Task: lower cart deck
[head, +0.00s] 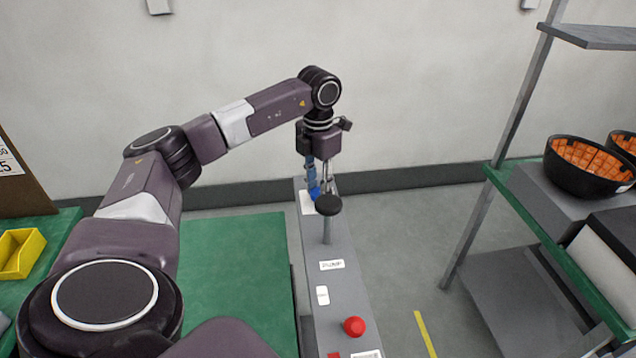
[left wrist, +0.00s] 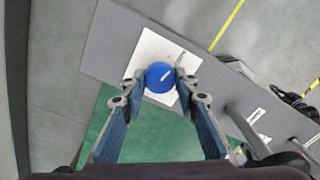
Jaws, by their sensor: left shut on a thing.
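A blue round knob (head: 314,194) with a pale pointer mark sits on a white plate at the far end of a narrow grey console (head: 340,280). My left gripper (head: 318,188) points down over it and is shut on it. In the left wrist view, the two fingertips are on either side of the blue knob (left wrist: 158,77), over the white plate (left wrist: 147,50). The green cart deck (head: 230,275) lies left of the console, low down. Its green surface (left wrist: 150,135) also shows between the fingers. My right gripper is not in view.
On the console are a post with a black knob (head: 328,205) close to my gripper, a PUMP label (head: 332,265), a white switch (head: 322,295) and a red button (head: 354,326). A shelf rack (head: 482,215) with black bins (head: 585,165) stands right. A yellow bin (head: 20,253) is left.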

